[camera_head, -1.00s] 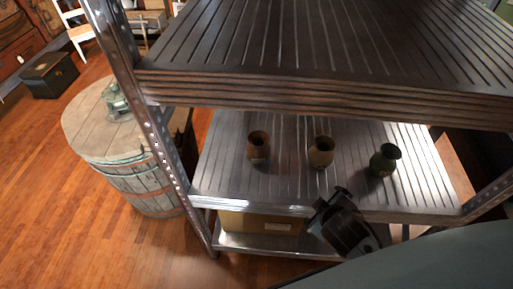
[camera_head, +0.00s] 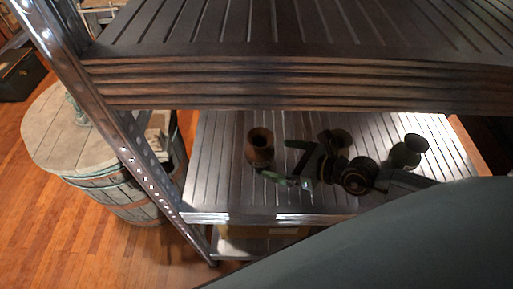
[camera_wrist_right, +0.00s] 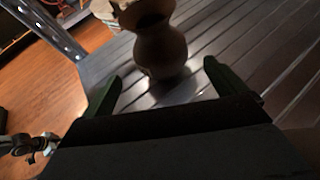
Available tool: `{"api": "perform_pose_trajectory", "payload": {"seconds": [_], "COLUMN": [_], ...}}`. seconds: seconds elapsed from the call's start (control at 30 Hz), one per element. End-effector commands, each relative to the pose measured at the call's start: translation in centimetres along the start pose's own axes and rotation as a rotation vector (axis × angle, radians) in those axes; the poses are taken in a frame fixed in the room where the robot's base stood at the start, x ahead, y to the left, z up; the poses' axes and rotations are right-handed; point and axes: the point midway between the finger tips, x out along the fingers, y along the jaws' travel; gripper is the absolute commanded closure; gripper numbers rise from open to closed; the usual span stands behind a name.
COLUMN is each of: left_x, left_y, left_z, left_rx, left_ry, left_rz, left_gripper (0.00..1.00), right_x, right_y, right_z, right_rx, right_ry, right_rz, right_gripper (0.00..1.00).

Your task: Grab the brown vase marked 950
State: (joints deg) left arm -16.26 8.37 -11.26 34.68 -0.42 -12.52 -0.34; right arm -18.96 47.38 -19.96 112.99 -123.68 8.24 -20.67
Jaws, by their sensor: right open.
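A reddish-brown vase (camera_head: 260,149) stands upright at the left of the middle shelf. My right gripper (camera_head: 281,161) is open, just right of this vase, with its fingers pointing left at it. In the right wrist view the vase (camera_wrist_right: 160,45) stands ahead, roughly between the two green fingers and seemingly just beyond them; I see no contact. A second, olive-brown vase (camera_head: 342,137) is partly hidden behind my right gripper. No number can be read on either vase. My left gripper is not in view.
A green vase (camera_head: 409,151) stands farther right on the slatted middle shelf (camera_head: 215,178). The upper shelf (camera_head: 290,80) overhangs close above. A metal post (camera_head: 120,140) bounds the left side, with a wooden barrel (camera_head: 75,150) beyond it. The shelf left of the brown vase is clear.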

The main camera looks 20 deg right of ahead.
Motion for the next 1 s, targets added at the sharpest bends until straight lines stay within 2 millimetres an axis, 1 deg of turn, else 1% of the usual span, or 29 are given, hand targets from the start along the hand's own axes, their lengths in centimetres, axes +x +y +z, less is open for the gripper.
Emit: {"api": "perform_pose_trajectory", "payload": {"seconds": [0.2,0.37,0.57,0.7,0.8,1.0], "left_x": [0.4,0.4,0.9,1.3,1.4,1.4], "left_y": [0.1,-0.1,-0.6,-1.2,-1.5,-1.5], "left_z": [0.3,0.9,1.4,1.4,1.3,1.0], "left_rx": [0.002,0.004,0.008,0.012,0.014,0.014], "left_ry": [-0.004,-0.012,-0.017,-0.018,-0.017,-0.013], "left_rz": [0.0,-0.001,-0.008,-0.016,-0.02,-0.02], "left_gripper": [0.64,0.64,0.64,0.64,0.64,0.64], "right_x": [1.9,2.6,5.2,6.8,7.3,7.3], "right_y": [-0.1,-0.1,-0.3,-0.3,-0.3,-0.3], "right_z": [-0.1,0.0,0.7,0.6,0.6,0.6], "right_rx": [-0.017,-0.016,-0.014,-0.012,-0.014,-0.014], "right_ry": [0.007,0.008,0.005,0.006,0.007,0.008], "right_rz": [0.0,0.001,0.001,0.001,0.001,0.001], "right_gripper": [0.04,0.04,0.04,0.04,0.04,0.04]}}
